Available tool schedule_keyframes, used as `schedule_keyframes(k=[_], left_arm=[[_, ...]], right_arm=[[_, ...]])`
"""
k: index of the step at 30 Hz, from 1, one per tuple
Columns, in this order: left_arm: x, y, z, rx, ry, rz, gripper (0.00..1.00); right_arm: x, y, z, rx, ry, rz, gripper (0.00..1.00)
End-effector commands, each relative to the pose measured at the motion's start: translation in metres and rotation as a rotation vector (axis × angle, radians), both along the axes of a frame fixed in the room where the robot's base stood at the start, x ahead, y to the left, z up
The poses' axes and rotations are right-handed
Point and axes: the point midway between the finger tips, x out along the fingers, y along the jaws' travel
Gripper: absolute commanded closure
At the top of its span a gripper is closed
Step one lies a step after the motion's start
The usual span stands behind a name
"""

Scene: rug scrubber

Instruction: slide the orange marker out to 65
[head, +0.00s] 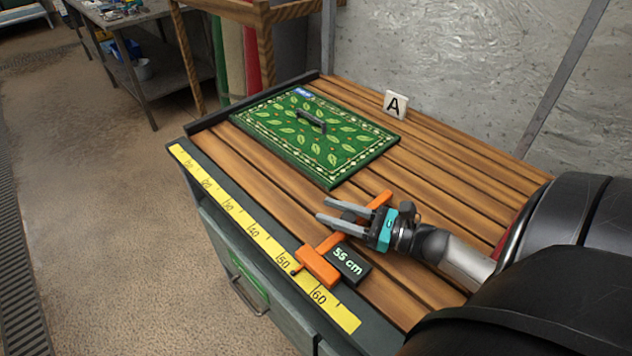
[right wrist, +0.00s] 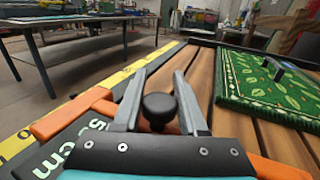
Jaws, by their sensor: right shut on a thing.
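The orange marker (head: 318,267) lies across the slatted bench with its block at the yellow ruler (head: 232,210). Its pointer tip is between the 50 and 60 marks, and its black display (head: 350,263) reads 55 cm. An orange bar runs from the block under my right gripper (head: 322,210) to a second orange end (head: 380,199). In the right wrist view my right gripper (right wrist: 160,76) has a black knob (right wrist: 160,108) of the marker between its fingers and is shut on it. My left gripper is not in view.
A green leaf-patterned rug board (head: 330,175) with a black handle lies farther along the bench. The ruler's 60 end beyond the marker looks clear.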

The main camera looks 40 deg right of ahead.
Motion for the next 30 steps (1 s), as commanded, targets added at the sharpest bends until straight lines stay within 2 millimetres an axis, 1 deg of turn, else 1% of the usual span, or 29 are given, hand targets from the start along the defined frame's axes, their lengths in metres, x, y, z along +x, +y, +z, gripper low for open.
schedule_keyframes(k=[1, 6, 9, 12, 15, 18, 29, 30], left_arm=[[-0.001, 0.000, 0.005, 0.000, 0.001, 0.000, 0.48], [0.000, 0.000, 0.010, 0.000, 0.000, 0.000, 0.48], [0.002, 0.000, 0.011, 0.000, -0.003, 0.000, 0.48], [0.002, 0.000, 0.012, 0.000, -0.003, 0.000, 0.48], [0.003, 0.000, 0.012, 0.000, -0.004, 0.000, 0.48], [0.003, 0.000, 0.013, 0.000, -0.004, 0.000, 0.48], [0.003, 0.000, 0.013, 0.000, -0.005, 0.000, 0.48], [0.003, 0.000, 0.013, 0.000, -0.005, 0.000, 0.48]], right_arm=[[-0.016, -0.002, 0.000, 0.001, 0.006, -0.005, 1.00], [-0.058, -0.005, 0.000, 0.000, 0.004, -0.004, 1.00], [-0.077, -0.007, 0.000, 0.000, 0.004, -0.005, 1.00], [-0.091, -0.008, 0.000, 0.001, 0.003, -0.004, 1.00], [-0.100, -0.009, 0.000, -0.001, 0.002, -0.003, 1.00], [-0.105, -0.009, 0.000, 0.000, 0.000, -0.002, 1.00], [-0.106, -0.009, 0.000, 0.000, -0.001, -0.001, 1.00], [-0.106, -0.009, 0.000, 0.000, -0.001, -0.001, 0.54]])
